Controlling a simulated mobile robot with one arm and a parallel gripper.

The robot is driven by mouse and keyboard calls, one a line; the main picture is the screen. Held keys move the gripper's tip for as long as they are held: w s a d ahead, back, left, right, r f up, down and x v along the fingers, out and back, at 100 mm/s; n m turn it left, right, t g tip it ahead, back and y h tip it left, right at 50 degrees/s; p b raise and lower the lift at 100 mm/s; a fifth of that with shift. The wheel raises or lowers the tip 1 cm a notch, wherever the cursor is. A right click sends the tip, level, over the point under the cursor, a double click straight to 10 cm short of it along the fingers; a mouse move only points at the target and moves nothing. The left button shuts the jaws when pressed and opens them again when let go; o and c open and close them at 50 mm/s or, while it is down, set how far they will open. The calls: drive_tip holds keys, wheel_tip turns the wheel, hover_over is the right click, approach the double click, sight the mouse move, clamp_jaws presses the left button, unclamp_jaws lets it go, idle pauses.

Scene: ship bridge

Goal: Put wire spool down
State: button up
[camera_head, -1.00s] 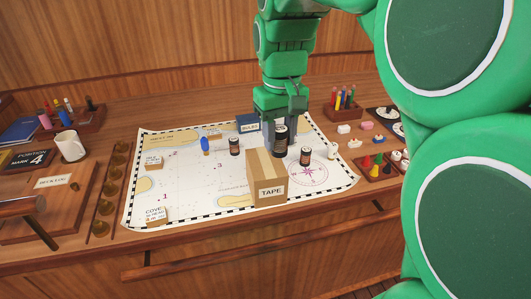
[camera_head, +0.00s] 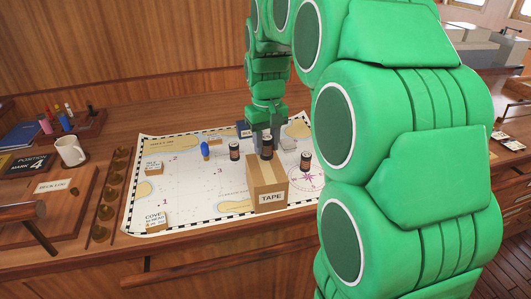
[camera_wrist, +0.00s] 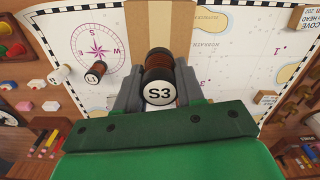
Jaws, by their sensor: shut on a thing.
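My gripper (camera_head: 264,138) is above the far middle of the sea chart (camera_head: 180,190), behind the tape box (camera_head: 267,184). It is shut on a dark wire spool with copper-brown windings, and its white end marked S3 (camera_wrist: 159,93) faces the wrist camera. In the head view the held spool (camera_head: 267,148) is upright and partly covered by the jaws. Whether its lower end touches the chart is hidden by the tape box. A second spool (camera_head: 235,149) stands to its left. A third spool (camera_head: 305,160) stands to its right.
A small blue piece (camera_head: 205,150) stands left of the spools. A white mug (camera_head: 70,149) and a row of brass pieces (camera_head: 107,212) lie left of the chart. The chart's left middle is mostly clear.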

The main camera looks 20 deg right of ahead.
sight(266, 153)
drive_tip(key=shift+w+f, duration=0.4)
drive_tip(key=shift+f, duration=1.7)
drive_tip(key=shift+f, duration=0.1)
drive_tip(key=o, duration=1)
drive_tip(key=shift+o, duration=0.2)
